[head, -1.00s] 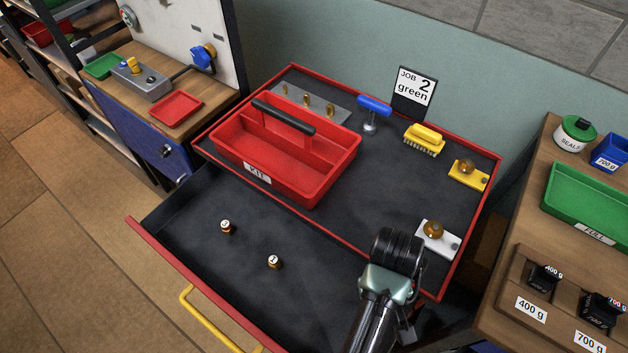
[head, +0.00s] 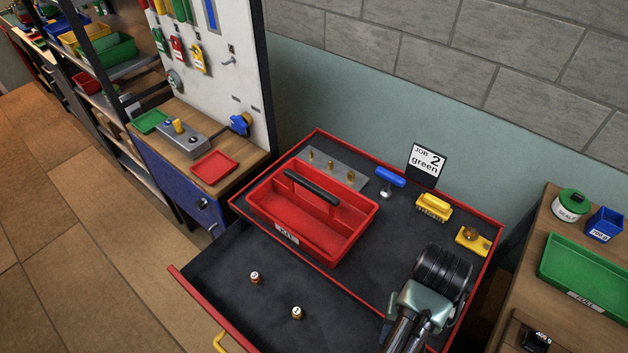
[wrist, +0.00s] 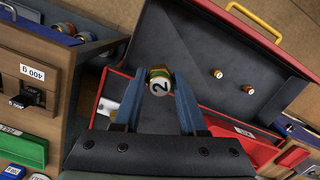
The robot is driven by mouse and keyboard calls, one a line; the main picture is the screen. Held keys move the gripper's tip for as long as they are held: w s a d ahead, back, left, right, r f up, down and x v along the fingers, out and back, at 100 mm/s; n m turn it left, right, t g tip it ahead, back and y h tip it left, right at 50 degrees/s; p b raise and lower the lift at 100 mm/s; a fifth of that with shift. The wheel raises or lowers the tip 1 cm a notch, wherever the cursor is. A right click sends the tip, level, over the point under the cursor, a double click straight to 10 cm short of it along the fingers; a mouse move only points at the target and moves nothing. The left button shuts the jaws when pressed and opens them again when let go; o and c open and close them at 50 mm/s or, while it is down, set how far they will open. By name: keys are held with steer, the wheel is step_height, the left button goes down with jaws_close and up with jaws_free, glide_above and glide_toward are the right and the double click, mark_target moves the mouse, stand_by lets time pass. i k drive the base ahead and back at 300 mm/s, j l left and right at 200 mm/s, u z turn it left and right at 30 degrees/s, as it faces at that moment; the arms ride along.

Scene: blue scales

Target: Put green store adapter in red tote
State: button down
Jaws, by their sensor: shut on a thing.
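My gripper (wrist: 158,76) is shut on the green store adapter (wrist: 158,84), a small brass-coloured piece with a green band and a "2" on its top, held between the blue fingertips in the wrist view. In the head view my wrist hides the fingers and the adapter, above the right front of the cabinet top. The red tote (head: 345,240), labelled KIT, with a black handle and open compartments, stands left of my gripper on the cabinet's dark top. Part of the tote shows at lower right in the wrist view (wrist: 228,147).
The open drawer (head: 230,295) holds two small numbered adapters (head: 255,277) (head: 297,312). Behind the tote is a grey plate (head: 345,165) with brass pegs.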

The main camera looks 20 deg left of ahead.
mark_target(323, 203)
steer(key=i+j+u, duration=0.1)
steer(key=i+j, duration=0.2)
steer(key=j, duration=0.25)
steer(key=i+j+u, duration=0.1)
steer(key=i+j, duration=0.25)
steer(key=j, duration=0.15)
steer(key=i+j+u, duration=0.1)
steer(key=i+j, duration=0.25)
steer(key=i+j+u, duration=0.1)
steer(key=i+j, duration=0.25)
steer(key=i+l, duration=0.15)
steer(key=l, duration=0.15)
steer(key=i+l, duration=0.2)
steer(key=l, duration=0.1)
